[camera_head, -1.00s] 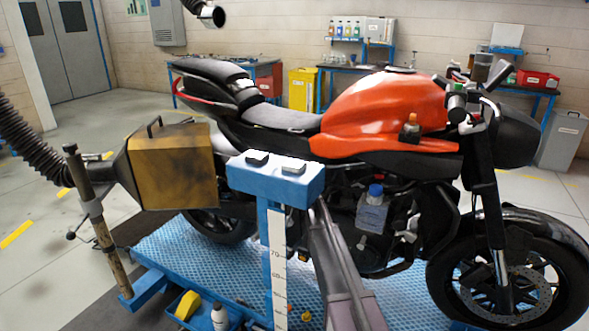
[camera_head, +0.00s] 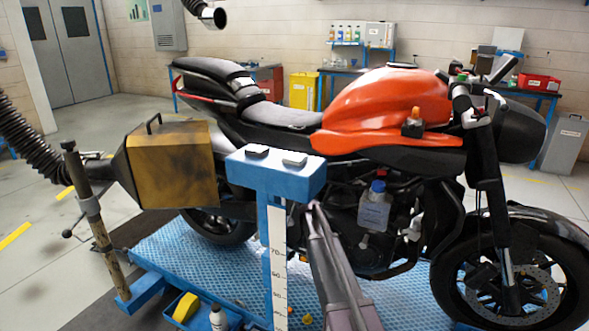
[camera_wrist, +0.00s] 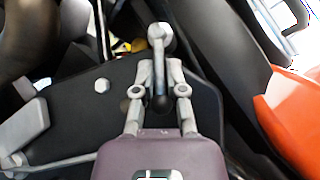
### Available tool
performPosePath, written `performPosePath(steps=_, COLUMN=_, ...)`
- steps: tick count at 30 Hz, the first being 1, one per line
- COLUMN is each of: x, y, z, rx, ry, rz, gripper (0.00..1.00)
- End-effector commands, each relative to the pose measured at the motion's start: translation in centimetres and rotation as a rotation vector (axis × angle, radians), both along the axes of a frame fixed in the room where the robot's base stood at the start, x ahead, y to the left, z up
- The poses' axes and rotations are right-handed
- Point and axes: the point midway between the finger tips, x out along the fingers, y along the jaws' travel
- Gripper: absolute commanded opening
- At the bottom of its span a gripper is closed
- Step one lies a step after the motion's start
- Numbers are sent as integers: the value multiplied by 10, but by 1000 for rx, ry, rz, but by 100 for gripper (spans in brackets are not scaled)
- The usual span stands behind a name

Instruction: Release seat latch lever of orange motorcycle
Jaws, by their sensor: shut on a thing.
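The orange motorcycle (camera_head: 385,103) stands side-on on a blue lift platform in the head view, its grey seat (camera_head: 280,116) left of the orange tank. In the wrist view, the small metal lever (camera_wrist: 158,62) runs down from a round pivot to a black knob. I take it to be the seat latch lever. My gripper (camera_wrist: 160,92) has its two fingers on either side of the lever near the knob, shut on it. The lever lies in front of a dark plate (camera_wrist: 82,108). In the head view the gripper and lever cannot be made out; only my arm shows.
A blue post with a wide head (camera_head: 290,182) stands in front of the motorcycle, left of my arm. A yellow-brown box (camera_head: 178,168) with a hose is at the left. A bottle with a blue cap (camera_head: 374,213) hangs by the engine. An orange-topped bottle (camera_head: 413,126) sits near the tank.

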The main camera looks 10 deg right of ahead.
Motion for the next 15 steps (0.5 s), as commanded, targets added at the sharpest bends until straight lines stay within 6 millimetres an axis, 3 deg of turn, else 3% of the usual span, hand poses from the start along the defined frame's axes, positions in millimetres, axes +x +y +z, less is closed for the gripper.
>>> performPosePath(steps=15, x=4, y=3, z=-4, rx=102, ry=-77, rz=4, gripper=0)
